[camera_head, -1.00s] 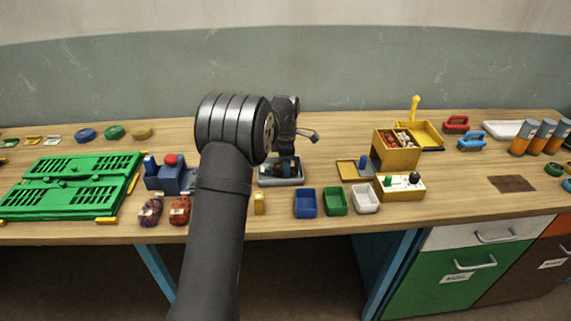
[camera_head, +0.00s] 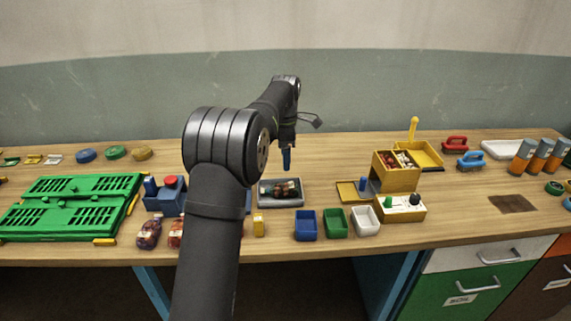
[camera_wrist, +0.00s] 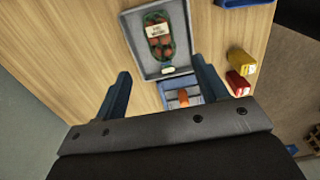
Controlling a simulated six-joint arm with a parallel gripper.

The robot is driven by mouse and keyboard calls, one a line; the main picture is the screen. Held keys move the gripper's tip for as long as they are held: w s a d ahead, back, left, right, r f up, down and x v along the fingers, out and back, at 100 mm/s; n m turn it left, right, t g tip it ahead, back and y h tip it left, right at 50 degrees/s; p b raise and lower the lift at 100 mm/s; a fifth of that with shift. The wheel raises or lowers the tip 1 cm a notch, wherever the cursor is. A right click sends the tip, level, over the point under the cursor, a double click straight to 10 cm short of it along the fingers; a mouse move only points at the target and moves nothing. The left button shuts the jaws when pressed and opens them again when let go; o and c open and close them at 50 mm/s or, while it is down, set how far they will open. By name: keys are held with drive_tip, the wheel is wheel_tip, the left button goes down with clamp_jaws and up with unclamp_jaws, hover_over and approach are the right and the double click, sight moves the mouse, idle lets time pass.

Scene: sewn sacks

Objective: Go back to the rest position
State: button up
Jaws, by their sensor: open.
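My gripper (camera_head: 287,158) hangs above the back of the bench, over the far side of a grey tray (camera_head: 267,202). In the wrist view my gripper (camera_wrist: 160,85) shows two blue fingers spread wide with nothing between them. A sewn sack (camera_head: 286,190) with dark red contents lies in the tray. In the wrist view the sack (camera_wrist: 158,38) has a green edge and a white label and lies inside the tray (camera_wrist: 133,38), apart from the fingers.
Blue (camera_head: 306,236), green (camera_head: 336,234) and white (camera_head: 366,232) bins stand at the front edge. A yellow box (camera_head: 397,178) stands to the right. Two mesh sacks, one partly hidden by my arm, lie left of it near a green rack (camera_head: 66,222). The air around the gripper is free.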

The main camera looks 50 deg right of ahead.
idle(0.3)
drive_tip(key=shift+f, duration=4.05)
drive_tip(key=shift+f, duration=0.1)
drive_tip(key=shift+f, duration=1.65)
wheel_tip(320, 180, up, 4)
drive_tip(key=shift+f, duration=0.1)
drive_tip(key=s+r, duration=0.7)
drive_tip(key=s, duration=0.5)
drive_tip(key=n, duration=0.2)
approach(286, 185)
drive_tip(key=w+a+f, duration=0.2)
drive_tip(key=w+a, duration=0.1)
drive_tip(key=a, duration=0.4)
drive_tip(key=w+a, duration=1.2)
drive_tip(key=shift+w, duration=0.15)
